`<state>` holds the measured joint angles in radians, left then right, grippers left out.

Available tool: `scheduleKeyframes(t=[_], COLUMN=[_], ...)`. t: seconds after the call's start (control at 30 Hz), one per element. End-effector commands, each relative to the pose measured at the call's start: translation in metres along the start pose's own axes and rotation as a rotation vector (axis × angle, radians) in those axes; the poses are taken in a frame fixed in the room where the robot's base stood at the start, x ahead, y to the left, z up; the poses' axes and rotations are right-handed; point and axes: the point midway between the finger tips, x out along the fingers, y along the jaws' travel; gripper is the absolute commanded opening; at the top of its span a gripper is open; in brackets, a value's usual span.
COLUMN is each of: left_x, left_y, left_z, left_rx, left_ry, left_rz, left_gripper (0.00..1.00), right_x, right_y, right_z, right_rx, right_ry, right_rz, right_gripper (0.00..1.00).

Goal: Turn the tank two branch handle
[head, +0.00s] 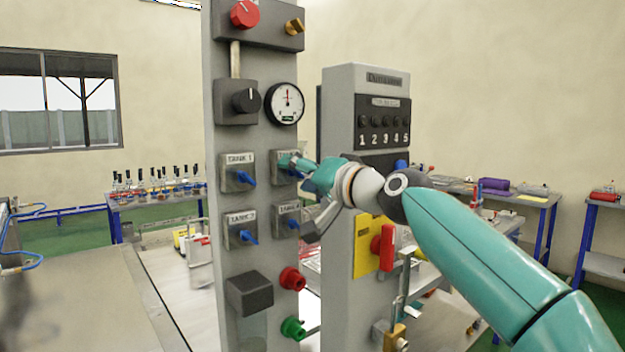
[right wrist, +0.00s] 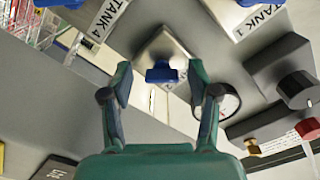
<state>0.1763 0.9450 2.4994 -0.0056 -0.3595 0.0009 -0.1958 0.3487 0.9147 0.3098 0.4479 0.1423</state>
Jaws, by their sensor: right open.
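The grey panel (head: 225,190) carries blue-handled valve plates in two columns. The upper right plate, beside TANK 1 (head: 238,172), has a blue handle (right wrist: 162,73). Its label is mostly covered, but its position between TANK 1 (right wrist: 262,18) and TANK 4 (right wrist: 100,22) fits tank two. My right gripper (head: 288,164) is at this plate in the head view and hides part of it. In the right wrist view its open fingers (right wrist: 161,82) stand on either side of the handle, with gaps and nothing gripped. Whether the fingertips reach the handle's depth is unclear. My left gripper is not in view.
A pressure gauge (head: 284,103) sits just above the plate, and a black knob (head: 246,100) is at its left. Red (head: 291,279) and green (head: 293,328) fittings are below. A second grey cabinet (head: 340,110) with a red handle (head: 383,247) stands close at right.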

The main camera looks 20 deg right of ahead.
Motion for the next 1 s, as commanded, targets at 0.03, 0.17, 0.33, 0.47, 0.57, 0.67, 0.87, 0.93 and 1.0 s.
scheduleKeyframes(t=[0.03, 0.17, 0.33, 0.47, 0.57, 0.67, 0.87, 0.93, 1.0], left_x=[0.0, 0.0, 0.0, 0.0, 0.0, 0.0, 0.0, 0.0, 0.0], left_y=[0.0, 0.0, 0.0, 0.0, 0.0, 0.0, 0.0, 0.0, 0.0], left_z=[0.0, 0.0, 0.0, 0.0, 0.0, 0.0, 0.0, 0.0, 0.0], left_rx=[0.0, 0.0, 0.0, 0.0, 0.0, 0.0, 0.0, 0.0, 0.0], left_ry=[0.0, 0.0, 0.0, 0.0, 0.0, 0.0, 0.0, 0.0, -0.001], left_rz=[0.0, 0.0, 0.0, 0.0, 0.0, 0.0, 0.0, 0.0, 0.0], left_gripper=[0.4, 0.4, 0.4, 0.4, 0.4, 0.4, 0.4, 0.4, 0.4], right_x=[-0.003, -0.013, -0.04, -0.066, -0.086, -0.101, -0.116, -0.118, -0.118], right_y=[0.0, -0.001, 0.0, 0.0, 0.001, 0.002, 0.002, 0.002, 0.002], right_z=[-0.001, -0.002, -0.002, -0.001, -0.001, 0.0, 0.002, 0.002, 0.002], right_rx=[0.0, 0.001, 0.0, 0.001, 0.0, 0.0, 0.0, 0.0, 0.0], right_ry=[0.001, 0.002, 0.003, 0.002, 0.001, 0.0, -0.003, -0.003, -0.003], right_rz=[0.0, -0.001, 0.0, 0.001, 0.001, 0.003, 0.003, 0.003, 0.002], right_gripper=[0.6, 0.6, 0.6, 0.6, 0.6, 0.6, 0.6, 0.6, 0.6])
